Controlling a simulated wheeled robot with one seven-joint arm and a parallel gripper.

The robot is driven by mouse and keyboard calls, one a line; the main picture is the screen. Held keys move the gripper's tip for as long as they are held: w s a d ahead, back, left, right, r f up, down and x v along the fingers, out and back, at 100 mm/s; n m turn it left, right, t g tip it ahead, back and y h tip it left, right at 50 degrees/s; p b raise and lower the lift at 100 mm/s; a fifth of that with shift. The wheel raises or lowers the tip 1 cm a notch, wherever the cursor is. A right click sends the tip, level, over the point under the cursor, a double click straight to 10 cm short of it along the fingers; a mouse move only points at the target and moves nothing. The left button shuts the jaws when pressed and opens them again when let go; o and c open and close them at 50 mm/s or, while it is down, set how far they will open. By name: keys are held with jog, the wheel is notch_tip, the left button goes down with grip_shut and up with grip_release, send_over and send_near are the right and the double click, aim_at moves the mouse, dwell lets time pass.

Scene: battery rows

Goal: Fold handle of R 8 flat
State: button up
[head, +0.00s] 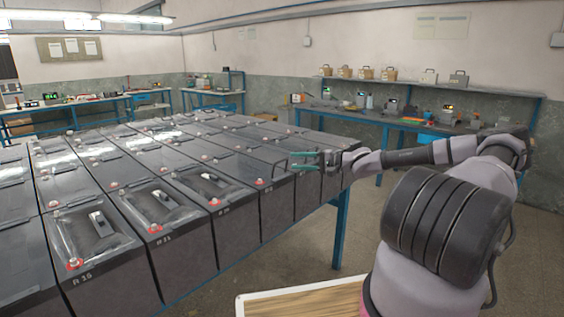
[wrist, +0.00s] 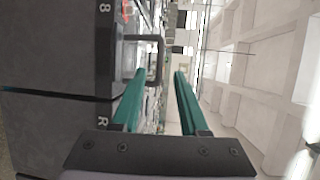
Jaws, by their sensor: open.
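The battery marked 8 (wrist: 60,45) stands at the left of the wrist view, a dark grey block with a red terminal by its label. A dark U-shaped handle (wrist: 159,60) stands up from its top. In the head view a thin raised handle bar (head: 268,157) shows at the near end of the rows, just left of my gripper (head: 293,160). My gripper's two teal fingers (wrist: 159,73) are open and empty. The handle's outer bar lies ahead of the gap between the fingertips; I cannot tell whether they touch it.
Several rows of close-set dark batteries fill the blue-legged bench; a nearer one labelled R 16 (head: 90,235) has its strap-like handle lying low. A wall workbench (head: 420,125) with tools stands behind. A wooden-topped surface (head: 300,303) is at the front. Floor right of the bench is clear.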

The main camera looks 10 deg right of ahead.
aim_at(282, 161)
jog(key=x, duration=0.6)
jog(key=shift+w+a, duration=0.1)
jog(key=shift+a, duration=0.05)
jog(key=shift+c, duration=0.3)
grip_shut()
